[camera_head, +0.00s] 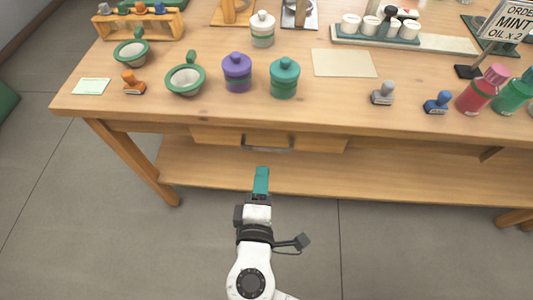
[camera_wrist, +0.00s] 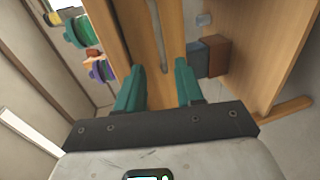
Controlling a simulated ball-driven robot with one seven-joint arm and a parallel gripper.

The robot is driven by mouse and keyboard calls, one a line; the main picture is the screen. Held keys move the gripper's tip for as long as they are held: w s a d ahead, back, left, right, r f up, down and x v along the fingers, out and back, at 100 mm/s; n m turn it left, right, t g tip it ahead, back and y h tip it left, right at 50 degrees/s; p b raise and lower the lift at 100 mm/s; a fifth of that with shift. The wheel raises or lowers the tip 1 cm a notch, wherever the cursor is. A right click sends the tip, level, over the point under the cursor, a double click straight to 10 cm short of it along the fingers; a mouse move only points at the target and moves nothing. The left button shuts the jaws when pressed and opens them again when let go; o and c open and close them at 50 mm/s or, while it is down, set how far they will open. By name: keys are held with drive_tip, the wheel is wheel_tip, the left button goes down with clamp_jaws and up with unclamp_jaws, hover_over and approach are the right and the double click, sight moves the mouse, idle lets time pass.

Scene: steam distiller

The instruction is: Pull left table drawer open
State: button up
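The wooden table (camera_head: 330,110) has a drawer front (camera_head: 215,135) under its near edge, left of the table's middle. A grey bar handle (camera_head: 268,149) is on that front. In the wrist view the handle (camera_wrist: 157,35) runs up the picture beyond my fingers, in line with the gap between them. My gripper (camera_head: 261,175) is in front of the table, just short of the handle in the head view. In the wrist view my gripper (camera_wrist: 159,72) has its two teal fingers apart with nothing between them. I cannot tell whether the drawer is fully shut.
A lower shelf (camera_head: 330,175) runs beneath the table. On the tabletop stand a purple jar (camera_head: 237,72), a teal jar (camera_head: 284,78), green bowls (camera_head: 185,80), stamps (camera_head: 383,94) and a red bottle (camera_head: 482,90). The floor (camera_head: 400,250) in front is clear.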

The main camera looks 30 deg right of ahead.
drive_tip(key=x, duration=0.9)
drive_tip(key=shift+b, duration=0.35)
drive_tip(key=shift+d, duration=0.1)
clamp_jaws()
